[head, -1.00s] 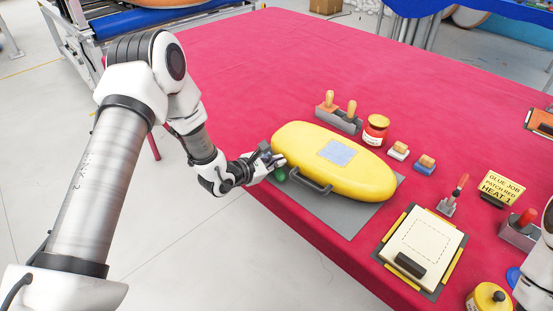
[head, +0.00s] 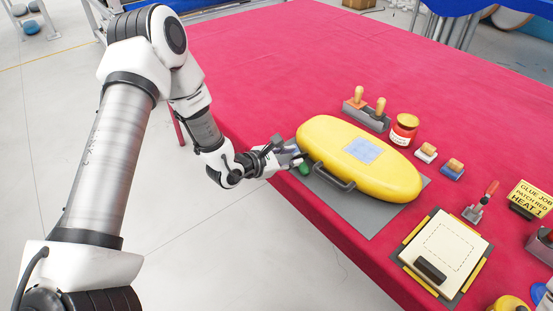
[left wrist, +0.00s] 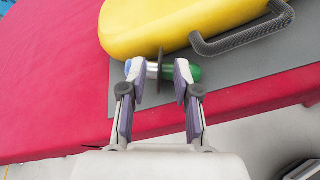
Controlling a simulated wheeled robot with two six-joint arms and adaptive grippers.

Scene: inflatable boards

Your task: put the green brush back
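The green brush shows as a green end (head: 305,168) beside the left end of the yellow board in the head view. In the left wrist view, its rounded green end (left wrist: 196,75) pokes out past the right finger. A pale shaft with a dark disc (left wrist: 160,68) lies between the fingertips, with a bit of blue near the left finger. My left gripper (head: 296,156) is at the brush, its fingers (left wrist: 157,75) spread apart and straddling the shaft lengthwise. Whether a finger touches the brush is unclear. My right gripper is not in view.
The yellow board (head: 320,130) with a dark handle lies on a grey mat (head: 372,222) close beside the brush. A rack with wooden-handled tools (head: 365,118), a red jar (head: 403,130), a red-handled tool in a stand (head: 480,203) and a white pad (head: 445,248) stand to the right.

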